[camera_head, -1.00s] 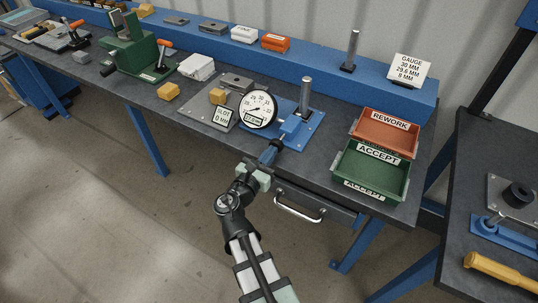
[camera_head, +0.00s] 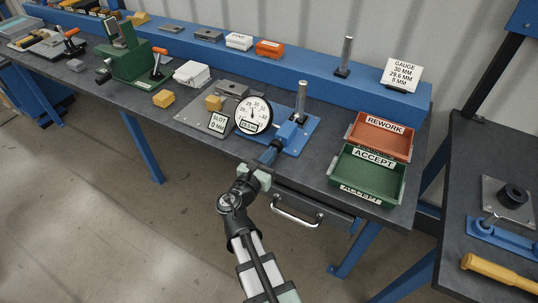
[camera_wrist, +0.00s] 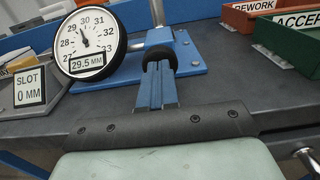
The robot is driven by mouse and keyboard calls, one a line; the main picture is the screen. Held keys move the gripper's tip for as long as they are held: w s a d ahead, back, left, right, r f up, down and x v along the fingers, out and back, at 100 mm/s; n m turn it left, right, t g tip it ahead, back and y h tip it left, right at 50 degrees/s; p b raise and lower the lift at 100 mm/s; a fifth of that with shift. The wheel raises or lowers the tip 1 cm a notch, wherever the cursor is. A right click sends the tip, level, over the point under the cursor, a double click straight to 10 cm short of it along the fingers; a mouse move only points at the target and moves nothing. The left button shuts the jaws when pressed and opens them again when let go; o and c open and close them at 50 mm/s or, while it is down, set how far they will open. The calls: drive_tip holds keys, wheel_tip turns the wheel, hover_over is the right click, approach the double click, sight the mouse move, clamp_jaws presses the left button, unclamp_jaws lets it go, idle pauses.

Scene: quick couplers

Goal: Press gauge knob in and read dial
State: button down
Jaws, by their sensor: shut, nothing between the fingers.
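The gauge (camera_head: 253,114) has a round white dial with a black rim and stands on a blue base plate (camera_head: 313,122) on the bench. It shows larger in the wrist view (camera_wrist: 89,42); its needle points up, slightly left of 30, and its window reads 29.5 MM. The black gauge knob (camera_wrist: 158,54) sits right of the dial. My gripper (camera_head: 269,155) is shut and empty; its blue fingertips (camera_wrist: 157,82) meet the front of the knob and partly hide it. A card reading SLOT 0 MM (camera_wrist: 29,88) stands left of the dial.
A red REWORK tray (camera_head: 381,136) and a green ACCEPT tray (camera_head: 366,175) stand to the right. A silver post (camera_head: 302,100) rises behind the gauge. A card (camera_head: 402,75) on the blue ledge reads GAUGE 30 MM, 29.6 MM and a third line.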

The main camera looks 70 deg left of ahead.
drive_tip(key=shift+w+a+r, duration=0.15)
drive_tip(key=shift+a, duration=0.25)
drive_tip(key=shift+w+a+r, duration=0.1)
drive_tip(key=shift+w+a, duration=0.05)
drive_tip(key=shift+a, duration=0.25)
drive_tip(key=v, duration=1.5)
drive_tip(key=shift+d+f, duration=0.2)
drive_tip(key=shift+d, duration=0.25)
